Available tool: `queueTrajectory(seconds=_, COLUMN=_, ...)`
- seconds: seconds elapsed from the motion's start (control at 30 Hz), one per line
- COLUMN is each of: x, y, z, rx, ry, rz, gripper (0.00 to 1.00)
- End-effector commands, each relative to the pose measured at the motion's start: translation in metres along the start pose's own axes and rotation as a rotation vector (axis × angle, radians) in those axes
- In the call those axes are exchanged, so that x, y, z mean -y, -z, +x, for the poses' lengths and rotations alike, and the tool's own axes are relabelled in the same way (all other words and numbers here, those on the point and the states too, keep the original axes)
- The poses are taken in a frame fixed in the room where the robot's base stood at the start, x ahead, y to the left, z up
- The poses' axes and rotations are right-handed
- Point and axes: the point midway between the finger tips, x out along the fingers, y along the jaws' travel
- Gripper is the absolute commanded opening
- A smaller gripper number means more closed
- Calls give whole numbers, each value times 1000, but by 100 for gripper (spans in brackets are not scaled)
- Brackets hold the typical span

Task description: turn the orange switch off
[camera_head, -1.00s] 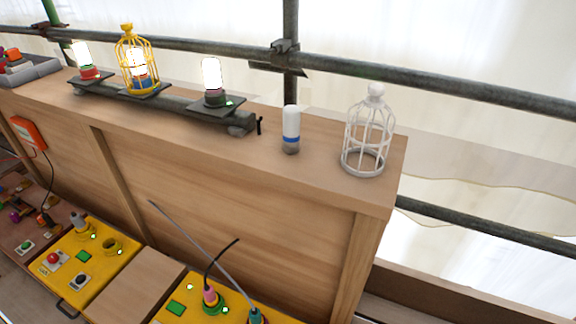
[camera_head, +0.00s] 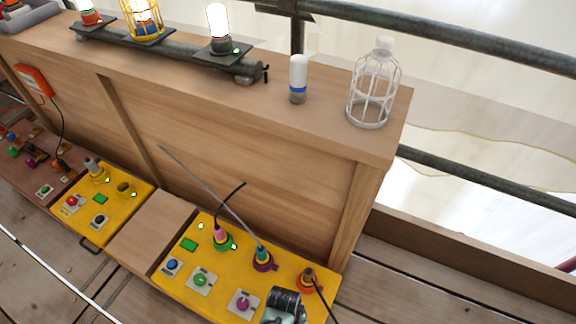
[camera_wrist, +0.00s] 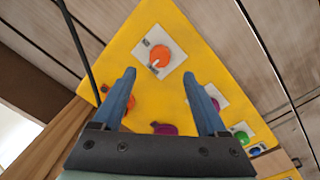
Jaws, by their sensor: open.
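The orange switch (camera_wrist: 159,58) is a round knob with a pale pointer mark on a white plate, set on the yellow panel (camera_wrist: 190,25). In the wrist view it lies just beyond and between my fingertips, apart from them. My gripper (camera_wrist: 158,76) is open and empty, its two blue fingers pointing at the panel. In the head view my gripper (camera_head: 284,303) is over the front right of the yellow panel (camera_head: 215,262), and the orange switch is hidden there.
A purple switch (camera_head: 243,303), green switch (camera_head: 200,281) and blue button (camera_head: 172,264) line the panel's front. Behind them are plugged sockets, including an orange one (camera_head: 306,284) with a black cable. A wooden wall (camera_head: 220,135) stands behind, carrying lamps and a white cage (camera_head: 372,95).

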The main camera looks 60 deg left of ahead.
Motion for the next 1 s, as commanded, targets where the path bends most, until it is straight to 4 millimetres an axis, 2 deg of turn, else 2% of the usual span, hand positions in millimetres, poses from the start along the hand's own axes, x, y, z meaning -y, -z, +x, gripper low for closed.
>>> queueTrajectory(seconds=0.03, x=0, y=0, z=-18, rx=-1, ry=-1, rz=1, gripper=75)
queueTrajectory(seconds=0.1, x=0, y=0, z=-30, rx=0, ry=0, rz=1, gripper=75)
queueTrajectory(seconds=0.3, x=0, y=0, z=-52, rx=1, ry=-1, rz=0, gripper=75)
queueTrajectory(seconds=1.0, x=0, y=0, z=-56, rx=1, ry=0, rz=0, gripper=75)
